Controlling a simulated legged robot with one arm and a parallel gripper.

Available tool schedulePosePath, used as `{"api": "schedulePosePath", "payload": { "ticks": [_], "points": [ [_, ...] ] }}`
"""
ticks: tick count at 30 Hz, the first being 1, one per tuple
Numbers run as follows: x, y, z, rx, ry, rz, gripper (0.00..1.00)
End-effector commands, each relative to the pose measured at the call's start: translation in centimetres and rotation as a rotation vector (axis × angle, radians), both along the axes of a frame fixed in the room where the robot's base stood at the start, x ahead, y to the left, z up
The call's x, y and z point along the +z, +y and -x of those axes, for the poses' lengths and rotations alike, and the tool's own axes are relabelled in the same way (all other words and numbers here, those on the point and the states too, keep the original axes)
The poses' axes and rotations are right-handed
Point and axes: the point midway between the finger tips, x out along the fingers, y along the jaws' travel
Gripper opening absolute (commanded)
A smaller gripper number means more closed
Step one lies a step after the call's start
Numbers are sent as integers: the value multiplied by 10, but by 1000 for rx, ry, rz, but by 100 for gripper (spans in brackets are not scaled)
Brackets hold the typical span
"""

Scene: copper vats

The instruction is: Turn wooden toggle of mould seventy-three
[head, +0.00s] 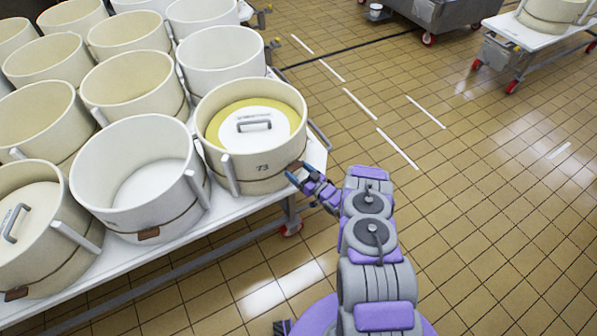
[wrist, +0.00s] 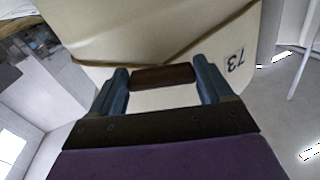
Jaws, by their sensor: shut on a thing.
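Mould seventy-three (head: 262,170) is a cream round mould with the number 73 on its wall, at the front right corner of the white table. In the head view the toggle is mostly hidden by the gripper.
Several similar moulds (head: 140,172) crowd the white table (head: 230,210) to the left, one touching or nearly touching mould seventy-three. A red caster (head: 291,229) stands below the table corner. The tiled floor (head: 480,190) to the right is clear, with carts at the back.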

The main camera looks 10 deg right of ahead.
Motion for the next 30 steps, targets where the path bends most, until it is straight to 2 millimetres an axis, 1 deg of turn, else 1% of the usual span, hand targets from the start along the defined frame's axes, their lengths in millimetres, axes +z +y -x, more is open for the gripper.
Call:
{"api": "schedulePosePath", "payload": {
  "ticks": [2, 30],
  "points": [
    [0, -2, 0, -4, 32, -50, 49],
    [2, 1, 1, -5, 514, -793, 49]
  ]
}}
